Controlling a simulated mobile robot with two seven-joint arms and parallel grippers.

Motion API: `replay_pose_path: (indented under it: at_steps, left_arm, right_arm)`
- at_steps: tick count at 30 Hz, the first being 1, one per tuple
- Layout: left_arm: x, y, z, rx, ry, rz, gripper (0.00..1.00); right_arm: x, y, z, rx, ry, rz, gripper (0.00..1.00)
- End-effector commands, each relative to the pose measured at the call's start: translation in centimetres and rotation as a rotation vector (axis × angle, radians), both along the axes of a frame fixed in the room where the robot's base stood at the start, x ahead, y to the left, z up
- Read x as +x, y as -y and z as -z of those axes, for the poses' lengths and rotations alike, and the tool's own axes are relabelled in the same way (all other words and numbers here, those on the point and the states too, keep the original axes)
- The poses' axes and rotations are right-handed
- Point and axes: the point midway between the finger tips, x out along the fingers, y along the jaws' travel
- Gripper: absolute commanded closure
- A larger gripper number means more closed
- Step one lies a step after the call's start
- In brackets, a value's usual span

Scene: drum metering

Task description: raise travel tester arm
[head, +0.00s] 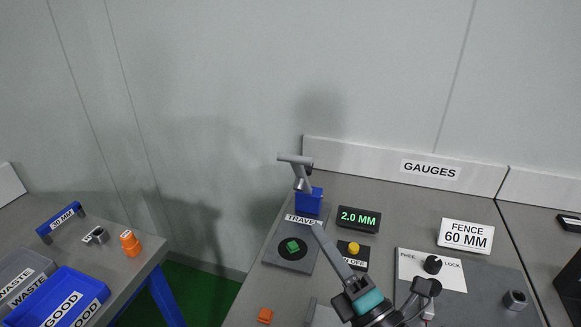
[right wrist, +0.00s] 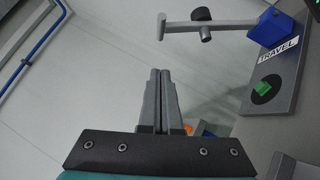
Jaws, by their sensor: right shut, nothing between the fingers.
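The travel tester (head: 283,258) is a dark grey plate labelled TRAVEL with a blue block (head: 309,200) at its back. Its grey arm (head: 301,178) stands up from the blue block, with a grey crosswise piece at the top. In the right wrist view the arm (right wrist: 232,24) reaches out from the blue block (right wrist: 270,25) and carries a dark round piece. A green piece (head: 293,246) sits on the tester's black disc. My right gripper (head: 319,231) is shut and empty, above the plate's right edge; its fingers (right wrist: 161,75) are together, apart from the arm.
A 2.0 MM display (head: 359,218) and a yellow button (head: 353,248) stand right of the tester. A FENCE 60 MM sign (head: 466,235) and a lock knob (head: 432,264) are further right. An orange piece (head: 265,315) lies in front. A left table holds blue and grey trays.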

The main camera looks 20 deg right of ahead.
Motion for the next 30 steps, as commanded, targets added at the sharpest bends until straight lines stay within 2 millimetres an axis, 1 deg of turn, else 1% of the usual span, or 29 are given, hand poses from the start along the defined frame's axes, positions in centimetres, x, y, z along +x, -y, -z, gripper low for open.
replay_pose_path:
  at_steps: [5, 19, 21, 24, 30]
  left_arm:
    - [0.0, 0.0, -0.7, 0.000, -0.001, 0.000, 0.00]
    - [0.0, 0.0, -2.5, 0.000, 0.000, 0.000, 0.00]
    - [0.0, 0.1, -2.9, -0.001, 0.000, 0.000, 0.00]
    - [0.0, 0.1, -3.2, -0.001, 0.000, 0.000, 0.00]
    - [0.0, 0.1, -3.4, -0.001, 0.000, 0.000, 0.00]
  right_arm:
    - [2.0, -0.5, -0.9, 0.001, 0.004, -0.001, 1.00]
    - [9.2, -2.2, -3.2, 0.002, 0.002, 0.000, 1.00]
    - [10.0, -1.5, -3.7, -0.002, 0.002, 0.001, 1.00]
    - [10.9, -0.8, -4.2, -0.001, 0.002, 0.001, 1.00]
    - [11.8, -0.2, -4.5, 0.000, 0.000, 0.001, 1.00]
